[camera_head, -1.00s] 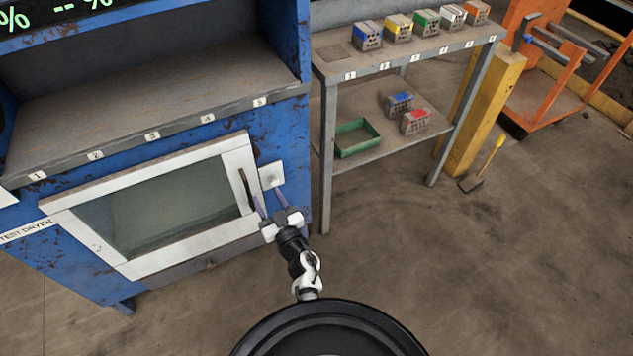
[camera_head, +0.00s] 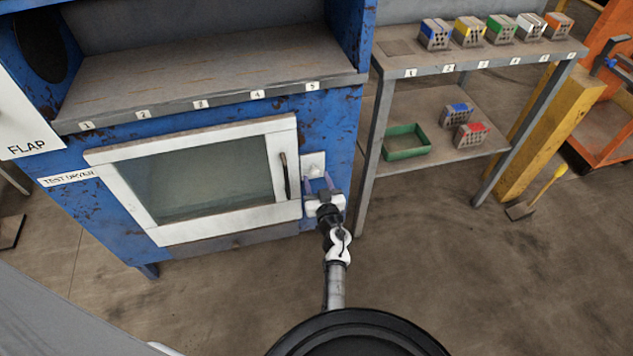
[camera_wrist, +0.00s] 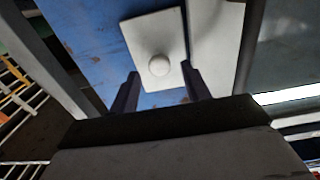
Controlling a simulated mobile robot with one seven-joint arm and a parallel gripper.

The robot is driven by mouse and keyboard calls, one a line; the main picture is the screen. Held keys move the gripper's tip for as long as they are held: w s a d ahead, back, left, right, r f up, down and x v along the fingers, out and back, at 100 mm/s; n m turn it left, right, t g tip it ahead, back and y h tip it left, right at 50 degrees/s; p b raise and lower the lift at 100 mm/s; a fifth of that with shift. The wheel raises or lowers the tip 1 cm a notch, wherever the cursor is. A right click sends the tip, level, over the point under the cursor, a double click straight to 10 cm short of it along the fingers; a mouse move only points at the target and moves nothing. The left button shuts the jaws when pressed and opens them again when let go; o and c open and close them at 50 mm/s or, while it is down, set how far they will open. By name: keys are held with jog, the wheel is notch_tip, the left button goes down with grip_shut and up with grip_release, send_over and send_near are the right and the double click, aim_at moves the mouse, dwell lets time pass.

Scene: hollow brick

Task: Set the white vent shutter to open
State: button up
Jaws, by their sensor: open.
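The white vent shutter appears to be the small white square plate (camera_head: 314,160) on the blue dryer front, right of the door handle. In the wrist view this plate (camera_wrist: 143,31) carries a round white knob (camera_wrist: 159,65). I cannot tell the shutter's setting from these frames. My gripper (camera_head: 318,182) is open, its fingers pointing up at the lower part of the plate in the head view. In the wrist view my gripper (camera_wrist: 160,72) has one finger on each side of the knob in the picture. Contact with the knob is not visible.
The dryer door (camera_head: 205,180) with its dark handle (camera_head: 285,176) is shut, just left of the plate. A metal shelf (camera_head: 410,62) with several hollow bricks and a green tray (camera_head: 405,153) stands to the right. A "FLAP" panel (camera_head: 25,125) is at far left. The floor in front is clear.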

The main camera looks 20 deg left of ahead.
jog(key=shift+w+a, duration=0.4)
jog(key=shift+w, duration=0.15)
jog(key=shift+d, duration=0.1)
grip_shut()
